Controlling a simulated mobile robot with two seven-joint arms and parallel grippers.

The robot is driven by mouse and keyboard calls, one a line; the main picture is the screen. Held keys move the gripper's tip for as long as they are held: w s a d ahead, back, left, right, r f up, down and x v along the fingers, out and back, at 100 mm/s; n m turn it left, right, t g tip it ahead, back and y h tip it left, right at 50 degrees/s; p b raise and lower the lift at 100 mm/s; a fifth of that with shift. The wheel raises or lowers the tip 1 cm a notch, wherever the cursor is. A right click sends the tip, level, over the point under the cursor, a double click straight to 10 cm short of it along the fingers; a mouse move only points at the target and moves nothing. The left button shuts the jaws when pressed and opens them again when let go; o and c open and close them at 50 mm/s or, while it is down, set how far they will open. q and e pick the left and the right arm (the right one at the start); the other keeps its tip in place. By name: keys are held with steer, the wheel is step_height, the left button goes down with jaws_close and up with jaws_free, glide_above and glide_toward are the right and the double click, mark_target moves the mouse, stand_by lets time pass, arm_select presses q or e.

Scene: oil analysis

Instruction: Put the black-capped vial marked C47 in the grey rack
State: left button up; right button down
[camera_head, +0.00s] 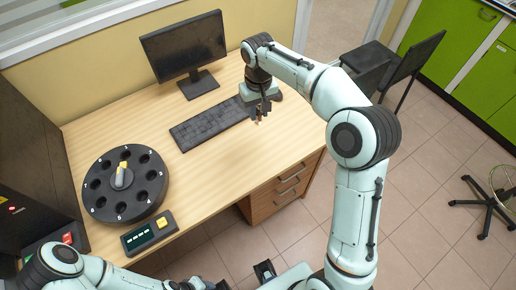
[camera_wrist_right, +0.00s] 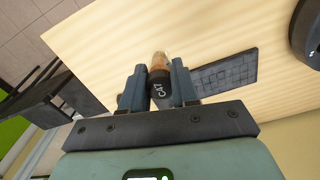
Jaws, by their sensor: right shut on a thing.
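My right gripper (camera_head: 259,112) is shut on the black-capped vial (camera_head: 258,119) above the right part of the desk. In the right wrist view the vial (camera_wrist_right: 160,82) sits between the two fingers. Its black cap faces the camera with white lettering that reads C47, and its amber-brown body points away. My left gripper (camera_head: 205,286) shows only in part at the bottom edge of the head view, and its fingers are not clear. I see no grey rack in either view.
A round black carousel (camera_head: 97,211) with numbered holes stands on the left of the wooden desk (camera_head: 200,185), by a small control box (camera_head: 149,234). A keyboard (camera_head: 208,122) and monitor (camera_head: 184,46) are at the back. A dark chair (camera_head: 405,62) stands right of the desk.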

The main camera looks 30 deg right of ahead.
step_height(320, 180, down, 18)
steer(key=shift+w+f+b, duration=0.1)
steer(key=shift+f+b, duration=0.05)
steer(key=shift+b, duration=0.7)
steer(key=shift+f, duration=0.1)
steer(key=c, duration=0.8)
jaws_free()
steer(key=shift+c, duration=0.2)
